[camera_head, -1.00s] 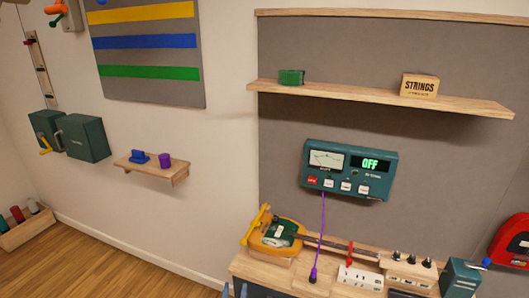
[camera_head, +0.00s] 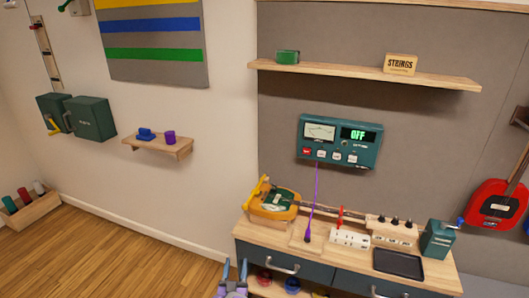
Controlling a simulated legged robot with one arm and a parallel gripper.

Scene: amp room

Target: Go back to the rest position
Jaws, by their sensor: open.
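My gripper (camera_head: 234,270) shows at the bottom edge, just left of the workbench (camera_head: 345,255). Its two fingers point up and stand apart, with nothing seen between them. The rest of my arm is cut off by the frame. The gripper appears clear of the bench front and drawers.
Wooden floor (camera_head: 120,255) is open at left.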

